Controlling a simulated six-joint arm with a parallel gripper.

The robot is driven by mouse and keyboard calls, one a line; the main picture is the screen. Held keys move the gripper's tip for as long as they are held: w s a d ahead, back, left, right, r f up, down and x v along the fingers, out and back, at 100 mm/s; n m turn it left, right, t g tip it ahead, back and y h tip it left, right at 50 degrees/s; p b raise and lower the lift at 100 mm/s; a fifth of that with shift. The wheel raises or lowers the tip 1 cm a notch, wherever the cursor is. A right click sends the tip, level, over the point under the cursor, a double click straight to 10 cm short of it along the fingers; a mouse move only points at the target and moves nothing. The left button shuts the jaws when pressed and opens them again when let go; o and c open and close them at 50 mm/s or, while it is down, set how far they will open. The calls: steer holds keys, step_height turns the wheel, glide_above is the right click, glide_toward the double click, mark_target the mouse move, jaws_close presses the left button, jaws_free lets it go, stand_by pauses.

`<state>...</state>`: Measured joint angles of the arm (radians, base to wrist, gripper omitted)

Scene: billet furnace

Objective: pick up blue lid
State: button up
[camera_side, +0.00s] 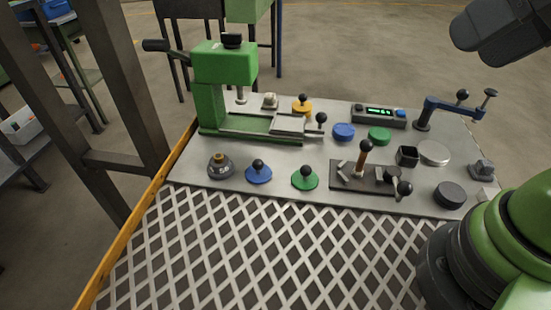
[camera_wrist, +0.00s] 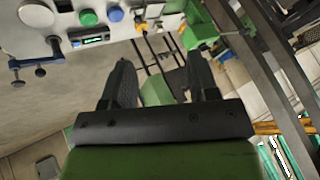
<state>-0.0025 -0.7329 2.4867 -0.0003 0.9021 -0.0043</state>
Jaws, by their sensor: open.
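A blue lid (camera_side: 259,175) with a black ball knob lies on the grey worktop near its front edge in the side view, left of a similar green lid (camera_side: 305,180). A plain blue disc (camera_side: 343,131) without a knob lies farther back; it also shows at the top of the wrist view (camera_wrist: 115,14). I cannot make out the knobbed blue lid in the wrist view. My gripper (camera_wrist: 160,60) is open and empty in the wrist view, its dark fingers apart in the air, away from the worktop. The side view does not clearly show its fingers.
A green press (camera_side: 225,85) stands at the back left of the worktop. A dark knobbed weight (camera_side: 220,166) sits left of the blue lid. A lever fixture (camera_side: 365,172) stands right of the green lid. A blue clamp arm (camera_side: 450,106) rises at the back right. A slatted grid (camera_side: 260,250) lies in front.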

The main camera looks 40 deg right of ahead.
steer(key=w+a+n+g, duration=0.2)
steer(key=w, duration=0.6)
steer(key=n+g, duration=0.4)
steer(key=g, duration=0.2)
glide_above(259, 160)
steer(key=d, duration=0.1)
steer(key=f, duration=2.3)
steer(key=shift+s+f, duration=0.3)
steer(key=shift+f, duration=0.05)
steer(key=f, duration=0.3)
steer(key=a+f, duration=0.1)
steer(key=f, duration=0.1)
steer(key=shift+w+f, duration=0.25)
steer(key=shift+w, duration=0.05)
steer(key=shift+c, duration=0.4)
steer(key=c, duration=0.9)
